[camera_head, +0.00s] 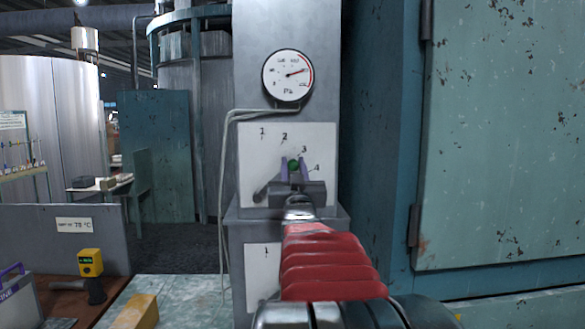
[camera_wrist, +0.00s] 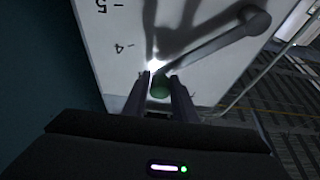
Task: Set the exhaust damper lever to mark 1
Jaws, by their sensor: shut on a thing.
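The exhaust damper lever is a grey arm (camera_wrist: 215,40) on a white plate (camera_head: 262,150) with printed marks. Its round hub end (camera_head: 262,192) sits at the lower left of the plate in the head view. Its green knob (camera_head: 293,164) is between the fingers of my gripper (camera_head: 296,168), up and right of the hub, pointing roughly toward mark 3 (camera_head: 304,149). Mark 1 (camera_head: 262,131) is at the upper left. In the wrist view the fingers (camera_wrist: 162,88) are shut on the green knob (camera_wrist: 159,90); marks 4 and 5 show on the plate.
A round gauge (camera_head: 288,75) is above the plate, and thin pipes run down its left side. A second white plate (camera_head: 260,270) is below, partly hidden by my arm. A large green cabinet (camera_head: 505,140) stands close on the right. A bench with a yellow device (camera_head: 91,263) is lower left.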

